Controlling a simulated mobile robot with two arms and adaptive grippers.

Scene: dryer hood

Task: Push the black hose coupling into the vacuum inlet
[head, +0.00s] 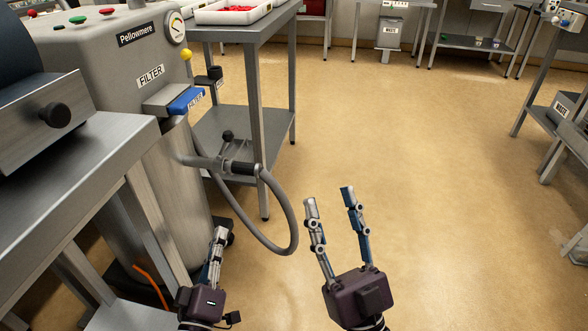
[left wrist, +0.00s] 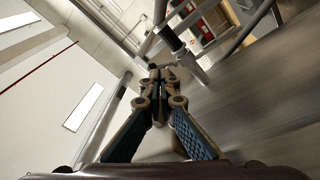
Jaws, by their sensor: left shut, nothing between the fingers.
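The black hose coupling (head: 243,168) is at the upper end of the looped grey hose (head: 292,225), beside a grey metal pipe and bracket (head: 203,162) on the filter machine. That pipe appears to be the vacuum inlet; I cannot tell how deep the coupling sits in it. My left gripper (head: 219,232) is below the coupling, apart from it, shut and empty. Its closed fingertips (left wrist: 157,72) show in the left wrist view, with a black sleeve, probably the coupling (left wrist: 170,40), just beyond. My right gripper (head: 328,194) is open and empty over the floor, right of the hose.
The filter machine (head: 120,60) with its blue latch (head: 186,101) stands at the left. A metal bench (head: 75,165) is in front of it. A steel table (head: 240,28) with a white tray of red parts stands behind.

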